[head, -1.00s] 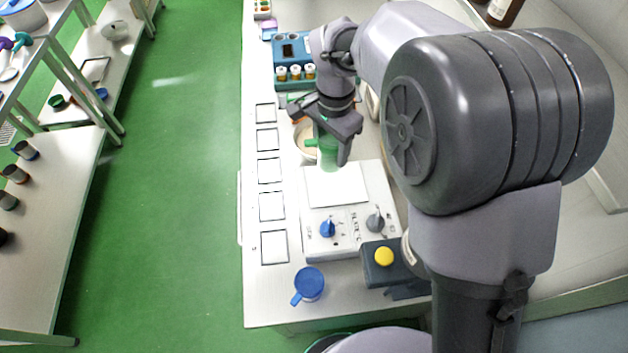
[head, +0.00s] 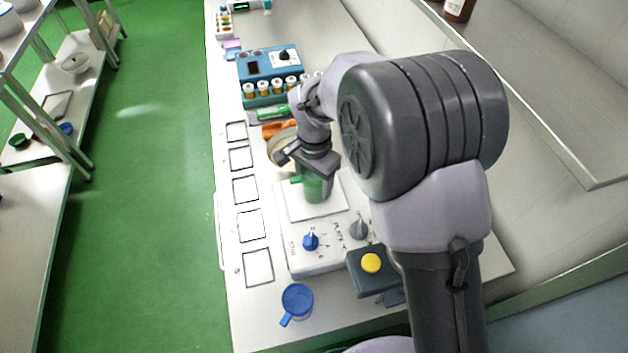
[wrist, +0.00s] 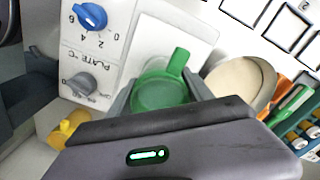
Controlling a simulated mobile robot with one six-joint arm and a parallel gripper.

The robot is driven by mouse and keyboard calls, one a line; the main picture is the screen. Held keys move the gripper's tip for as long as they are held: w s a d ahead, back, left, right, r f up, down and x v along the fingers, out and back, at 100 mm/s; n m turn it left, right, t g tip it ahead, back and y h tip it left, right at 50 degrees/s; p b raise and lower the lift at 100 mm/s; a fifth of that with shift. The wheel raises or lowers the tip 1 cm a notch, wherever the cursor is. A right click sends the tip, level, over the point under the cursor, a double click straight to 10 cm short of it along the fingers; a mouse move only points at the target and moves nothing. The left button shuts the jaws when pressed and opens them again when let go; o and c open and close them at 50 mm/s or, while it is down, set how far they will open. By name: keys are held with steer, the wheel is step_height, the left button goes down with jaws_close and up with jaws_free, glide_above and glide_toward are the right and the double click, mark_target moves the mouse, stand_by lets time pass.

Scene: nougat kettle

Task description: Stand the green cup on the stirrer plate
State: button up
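The translucent green cup (head: 312,190) is upright over the white top of the stirrer plate (head: 325,211), its handle pointing left in the head view. The cup's base appears at or just above the plate top; I cannot tell if they touch. My gripper (head: 310,172) points down with its fingers on either side of the cup. In the wrist view the cup (wrist: 160,94) sits between both fingers, and its handle reaches up over the white plate (wrist: 165,42). The plate has a blue knob (head: 311,241) and a grey knob (head: 359,229).
A beige bowl (head: 281,150) stands just behind the plate. A blue vial block (head: 268,66) is farther back. A blue cup (head: 297,300) and a dark box with a yellow button (head: 371,263) are in front. Marked squares (head: 249,226) line the left edge.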

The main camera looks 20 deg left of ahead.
steer(key=shift+o, duration=1)
step_height(320, 180, up, 13)
steer(key=p, duration=0.3)
steer(key=d+r, duration=0.6)
steer(key=d, duration=0.1)
steer(key=s+d+r+m+t+y, duration=0.1)
steer(key=s+d+r, duration=0.1)
steer(key=d+r, duration=0.35)
steer(key=s+d+r+t+y, duration=0.1)
steer(key=s+d+r+t, duration=0.1)
steer(key=d, duration=0.6)
steer(key=s+d+t, duration=0.2)
steer(key=s+d, duration=0.8)
steer(key=shift+s+f+m+t, duration=0.15)
steer(key=shift+s+m+t, duration=0.15)
steer(key=shift+s+t, duration=0.1)
